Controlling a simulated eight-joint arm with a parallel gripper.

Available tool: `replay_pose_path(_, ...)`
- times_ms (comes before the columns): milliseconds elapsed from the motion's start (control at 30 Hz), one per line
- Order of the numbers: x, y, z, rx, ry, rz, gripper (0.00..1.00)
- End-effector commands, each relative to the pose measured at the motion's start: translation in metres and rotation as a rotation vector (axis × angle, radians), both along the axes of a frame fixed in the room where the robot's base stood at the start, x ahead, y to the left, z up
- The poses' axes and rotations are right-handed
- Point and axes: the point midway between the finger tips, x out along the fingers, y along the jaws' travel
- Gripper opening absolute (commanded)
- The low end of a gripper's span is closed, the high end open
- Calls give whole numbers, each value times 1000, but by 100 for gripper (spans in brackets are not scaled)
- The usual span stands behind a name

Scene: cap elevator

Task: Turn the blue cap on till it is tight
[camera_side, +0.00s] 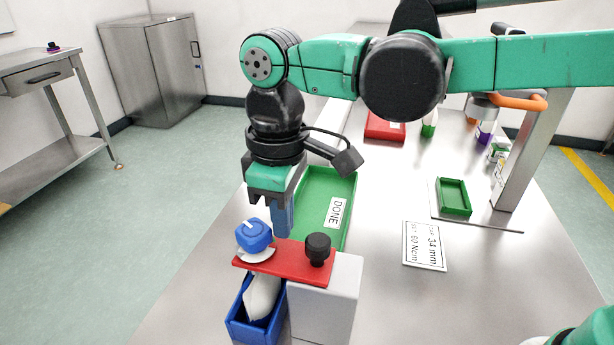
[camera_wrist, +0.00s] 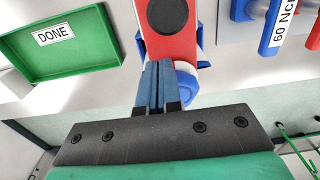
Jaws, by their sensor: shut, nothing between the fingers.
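The blue cap (camera_side: 254,235) sits on a white collar (camera_side: 257,254) at the left end of a red plate (camera_side: 300,262). A white pouch (camera_side: 262,296) hangs below the plate inside a blue box (camera_side: 240,322). My gripper (camera_side: 283,228) points down just right of the cap in the side view, its fingers together and empty. In the wrist view the shut fingers (camera_wrist: 158,88) lie over the near end of the red plate (camera_wrist: 172,48) and hide part of what is there. Whether the cap is tight cannot be told.
A black knob (camera_side: 318,248) stands on the plate above a white block (camera_side: 325,300). A green DONE tray (camera_side: 325,185) lies behind. A printed card (camera_side: 424,246) and a small green tray (camera_side: 454,196) are to the right. Bare tabletop lies between them.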

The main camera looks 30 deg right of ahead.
Motion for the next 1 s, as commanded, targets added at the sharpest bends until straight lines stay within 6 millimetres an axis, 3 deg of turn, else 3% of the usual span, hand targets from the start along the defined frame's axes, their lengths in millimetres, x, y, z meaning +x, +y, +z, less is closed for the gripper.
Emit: replay_pose_path(1000,4,11,0,0,0,0,0)
